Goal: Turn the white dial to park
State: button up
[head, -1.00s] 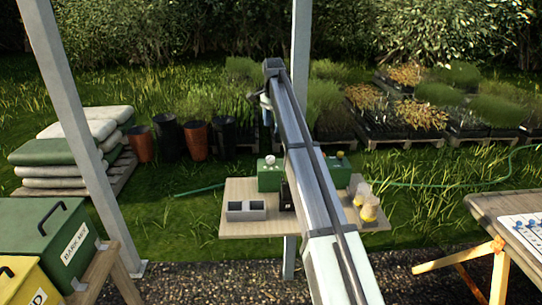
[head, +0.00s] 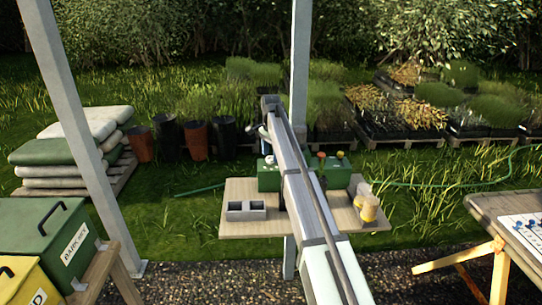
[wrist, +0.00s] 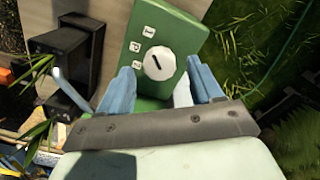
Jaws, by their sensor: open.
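The white dial (wrist: 158,63) is on the face of a green box (wrist: 185,40) in the wrist view. In the head view my arm covers part of the green box (head: 267,180), and the dial is hard to make out there.
A second green box (head: 338,176) with red and yellow knobs stands to the right. A grey two-part holder (head: 246,211) and yellow-based containers (head: 367,207) are on the wooden table (head: 235,190). A black object (wrist: 72,50) is left of the box in the wrist view.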

jog(key=shift+f, duration=0.65)
jog(key=c, duration=1.1)
